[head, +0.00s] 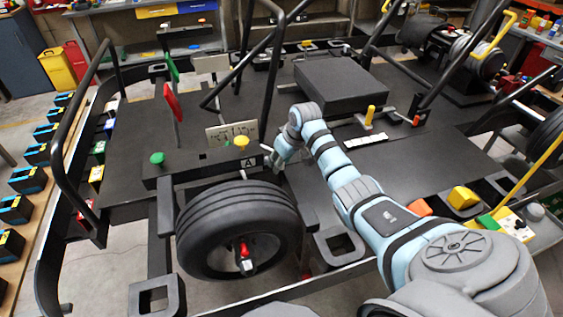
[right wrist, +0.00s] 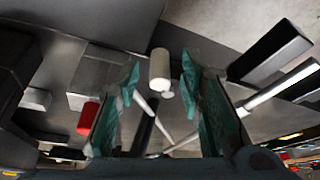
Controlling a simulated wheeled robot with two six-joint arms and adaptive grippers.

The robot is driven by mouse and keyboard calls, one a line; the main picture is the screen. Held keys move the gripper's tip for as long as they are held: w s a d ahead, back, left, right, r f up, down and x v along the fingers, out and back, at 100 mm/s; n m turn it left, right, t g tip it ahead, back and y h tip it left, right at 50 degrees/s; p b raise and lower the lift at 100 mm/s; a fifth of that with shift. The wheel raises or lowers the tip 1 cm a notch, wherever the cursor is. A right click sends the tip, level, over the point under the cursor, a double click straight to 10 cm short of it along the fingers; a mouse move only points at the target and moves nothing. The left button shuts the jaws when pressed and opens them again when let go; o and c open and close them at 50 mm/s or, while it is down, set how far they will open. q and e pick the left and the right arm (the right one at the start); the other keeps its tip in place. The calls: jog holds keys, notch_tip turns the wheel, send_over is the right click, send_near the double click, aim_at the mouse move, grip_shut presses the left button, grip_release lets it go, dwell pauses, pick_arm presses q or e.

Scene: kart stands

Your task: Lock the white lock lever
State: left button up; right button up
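In the right wrist view a white cylindrical handle (right wrist: 160,68), which looks like the white lock lever's grip, shows between the fingertips of my right gripper (right wrist: 159,88). The teal-padded fingers are apart, with a gap on each side of the handle; I cannot tell how far ahead of them it is. In the head view my right gripper (head: 277,160) is at the kart stand's black panel, just right of the "A" label (head: 251,162) and above the tyre. There the white lever cannot be made out, probably hidden by the gripper. My left gripper is not in view.
A red handle (right wrist: 88,117) lies left of my fingers in the wrist view. Yellow (head: 241,142) and green (head: 157,158) knobs stand on the panel. The tyre (head: 240,225) is below, with black frame tubes (head: 270,95) close behind. A black box (head: 340,85) is further back.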

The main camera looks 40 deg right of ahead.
grip_shut()
jog(key=shift+a+r+p, duration=0.1)
jog(key=shift+r+p, duration=0.1)
jog(key=shift+p, duration=0.3)
jog(key=shift+w+a+f+m+h+p, duration=0.1)
jog(key=shift+a+m+h+p, duration=0.35)
jog(key=shift+m+p, duration=0.8)
jog(key=shift+a+r+m+h+p, duration=0.1)
jog(key=shift+a+m+h+p, duration=0.25)
jog(key=shift+a+m+p, duration=0.85)
jog(key=shift+w+d+f+m+h+p, duration=0.1)
jog(key=shift+m+h+p, duration=0.5)
jog(key=shift+p, duration=1.2)
jog(key=shift+m, duration=0.25)
grip_release()
jog(key=shift+a, duration=0.1)
